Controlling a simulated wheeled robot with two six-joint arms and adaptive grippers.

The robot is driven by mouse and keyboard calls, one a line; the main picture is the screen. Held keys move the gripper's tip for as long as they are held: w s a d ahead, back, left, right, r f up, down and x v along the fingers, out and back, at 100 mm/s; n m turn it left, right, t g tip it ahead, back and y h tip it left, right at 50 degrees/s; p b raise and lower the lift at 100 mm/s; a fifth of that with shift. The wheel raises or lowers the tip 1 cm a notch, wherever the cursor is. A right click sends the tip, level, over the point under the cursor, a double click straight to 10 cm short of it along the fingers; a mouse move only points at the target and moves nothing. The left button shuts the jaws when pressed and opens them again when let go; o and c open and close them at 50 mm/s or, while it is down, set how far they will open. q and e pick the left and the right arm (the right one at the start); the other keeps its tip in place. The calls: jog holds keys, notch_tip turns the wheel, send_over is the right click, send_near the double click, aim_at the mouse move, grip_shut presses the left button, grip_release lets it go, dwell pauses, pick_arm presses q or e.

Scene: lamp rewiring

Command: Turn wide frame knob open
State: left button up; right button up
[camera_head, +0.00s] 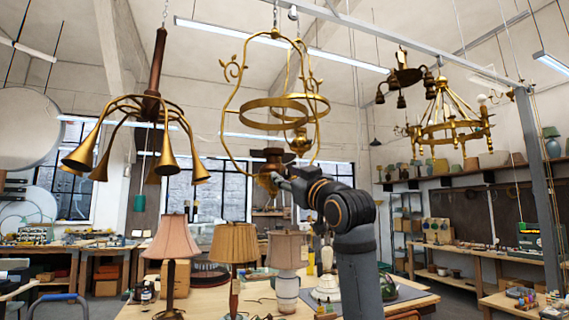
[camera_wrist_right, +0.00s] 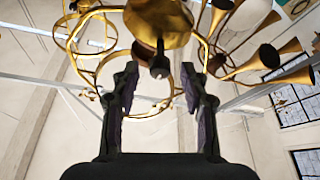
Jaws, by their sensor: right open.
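The wide frame (camera_head: 229,110) is a brass hanging frame with curled arms and two rings. It hangs by a chain at upper centre in the head view. In the right wrist view its brass dome (camera_wrist_right: 158,18) is overhead, with a small dark knob (camera_wrist_right: 159,67) under it. My right gripper (camera_wrist_right: 159,72) is open, its two fingers apart on either side of the knob in the picture; I cannot tell whether they touch it. In the head view my right gripper (camera_head: 277,181) is at the frame's bottom, where the knob is not clear. My left gripper is not in view.
A brass horn chandelier (camera_head: 150,105) hangs to the left. A ring chandelier (camera_head: 450,125) hangs to the right. Below, several shaded lamps, including one with a pink shade (camera_head: 172,240), stand on a wooden workbench (camera_head: 412,300). The air around the frame's lower left is clear.

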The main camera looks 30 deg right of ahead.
jog(key=x, duration=0.2)
jog(key=shift+w+r+p, duration=0.1)
jog(key=shift+w+p, duration=0.2)
jog(key=shift+p, duration=0.1)
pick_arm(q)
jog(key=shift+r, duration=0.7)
pick_arm(e)
jog(key=shift+s, duration=0.1)
jog(key=shift+c, duration=0.3)
grip_shut()
